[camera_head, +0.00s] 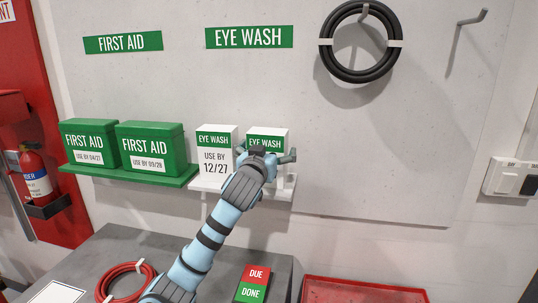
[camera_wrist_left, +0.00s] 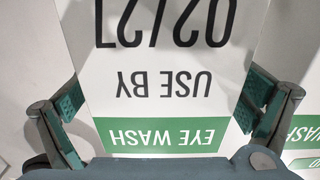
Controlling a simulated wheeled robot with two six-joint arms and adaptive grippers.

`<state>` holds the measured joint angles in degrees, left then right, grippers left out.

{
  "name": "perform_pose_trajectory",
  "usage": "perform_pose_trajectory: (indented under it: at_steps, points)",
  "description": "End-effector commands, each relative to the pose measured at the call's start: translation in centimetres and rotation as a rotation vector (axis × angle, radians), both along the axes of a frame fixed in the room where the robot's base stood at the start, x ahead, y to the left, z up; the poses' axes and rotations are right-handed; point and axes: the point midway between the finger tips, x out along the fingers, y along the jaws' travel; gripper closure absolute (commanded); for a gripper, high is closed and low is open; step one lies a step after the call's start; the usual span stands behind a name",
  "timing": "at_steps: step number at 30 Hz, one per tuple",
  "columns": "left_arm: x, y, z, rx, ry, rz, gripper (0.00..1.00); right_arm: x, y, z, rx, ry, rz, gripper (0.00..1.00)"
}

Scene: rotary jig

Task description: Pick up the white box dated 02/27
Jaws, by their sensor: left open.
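The white box dated 02/27 (camera_wrist_left: 172,62) fills the middle of the left wrist view, where its print appears upside down. In the head view it is the right-hand eye wash box (camera_head: 268,133) on the white shelf (camera_head: 222,187), and my gripper hides most of its front. My left gripper (camera_head: 266,156) is open at that box. In the left wrist view its fingers (camera_wrist_left: 165,100) are on either side of the box, with no clear grip on it. My right gripper is not in view.
A white eye wash box dated 12/27 (camera_head: 214,150) stands close on the left. Two green first aid boxes, dated 04/27 (camera_head: 89,143) and 09/28 (camera_head: 150,146), stand on a green shelf (camera_head: 135,173). A red tray (camera_head: 365,291) and a due/done block (camera_head: 252,284) are below.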

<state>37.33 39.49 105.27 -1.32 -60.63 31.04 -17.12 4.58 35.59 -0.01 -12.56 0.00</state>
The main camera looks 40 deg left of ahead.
Motion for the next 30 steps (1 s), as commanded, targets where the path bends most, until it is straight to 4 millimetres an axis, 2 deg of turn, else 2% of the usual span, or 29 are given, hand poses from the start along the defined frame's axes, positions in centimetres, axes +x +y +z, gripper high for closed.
perform_pose_trajectory:
  at_steps: [5, 6, 18, 26, 30]
  points:
    - [0.1, 0.0, -0.1, 0.001, 0.000, -0.001, 0.00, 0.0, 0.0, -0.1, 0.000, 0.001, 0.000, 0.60]
    - [0.1, 0.0, -0.1, 0.000, 0.000, -0.001, 0.03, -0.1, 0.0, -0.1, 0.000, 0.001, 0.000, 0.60]
    - [0.1, 0.0, -0.1, 0.000, 0.000, -0.002, 0.67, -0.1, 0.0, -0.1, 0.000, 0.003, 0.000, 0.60]
    - [0.1, 0.0, 0.2, 0.001, -0.003, -0.002, 0.67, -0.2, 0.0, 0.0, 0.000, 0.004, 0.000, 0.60]
    - [0.1, 0.0, 1.3, 0.000, -0.004, -0.001, 0.67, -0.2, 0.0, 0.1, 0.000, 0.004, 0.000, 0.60]
